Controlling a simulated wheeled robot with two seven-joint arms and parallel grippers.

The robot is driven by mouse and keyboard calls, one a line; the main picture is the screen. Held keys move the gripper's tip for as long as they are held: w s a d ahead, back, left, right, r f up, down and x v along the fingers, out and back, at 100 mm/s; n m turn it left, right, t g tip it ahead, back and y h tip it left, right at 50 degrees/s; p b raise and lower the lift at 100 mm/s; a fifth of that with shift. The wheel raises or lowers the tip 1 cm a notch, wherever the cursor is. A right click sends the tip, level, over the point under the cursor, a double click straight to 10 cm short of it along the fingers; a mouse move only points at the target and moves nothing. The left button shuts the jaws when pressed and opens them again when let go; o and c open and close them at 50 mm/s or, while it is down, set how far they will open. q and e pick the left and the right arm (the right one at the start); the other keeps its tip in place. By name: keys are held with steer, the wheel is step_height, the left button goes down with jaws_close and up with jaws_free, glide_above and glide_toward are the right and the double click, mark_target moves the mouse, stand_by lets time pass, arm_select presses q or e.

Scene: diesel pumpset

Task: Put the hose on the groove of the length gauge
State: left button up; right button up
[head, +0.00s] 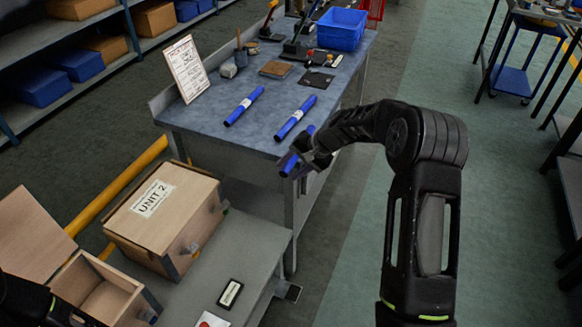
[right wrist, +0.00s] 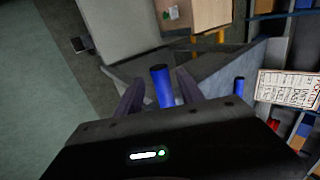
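My right gripper (head: 303,158) is shut on a blue hose (head: 288,165), held in the air beside the bench's front right edge. In the right wrist view, this hose (right wrist: 162,88) stands between the two dark fingers. Two more blue hoses with white bands, a left one (head: 244,105) and a right one (head: 295,118), lie apart on the grey-blue bench (head: 210,125). I cannot make out the length gauge or its groove for certain. Dark parts of my left arm show at the bottom left, where the gripper's opening cannot be made out.
A wooden box marked UNIT 2 (head: 165,215) sits on a lower grey table (head: 205,285).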

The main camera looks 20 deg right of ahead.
steer(key=shift+r, duration=0.1)
steer(key=shift+r, duration=0.1)
steer(key=b+v, duration=0.1)
steer(key=v, duration=1.1)
stand_by(0.5)
steer(key=s+a+f+n+g, duration=0.1)
steer(key=s+a+f, duration=0.35)
steer(key=f, duration=0.35)
steer(key=s+a+f+n+g+h, duration=0.1)
steer(key=s+a+f, duration=0.2)
steer(key=a+f, duration=0.4)
steer(key=s+a+f+n+g, duration=0.1)
steer(key=s+a+f, duration=0.3)
steer(key=f, duration=0.6)
steer(key=s+a+f+n+g, duration=0.1)
steer(key=s+a+f+n, duration=0.1)
steer(key=s+a, duration=0.4)
steer(key=s+a+f+n, duration=0.2)
steer(key=s+a+f, duration=0.3)
steer(key=s, duration=0.9)
steer(key=shift+a+f+n+g, duration=0.2)
steer(key=shift+a+n+g, duration=0.2)
steer(key=shift+a, duration=0.7)
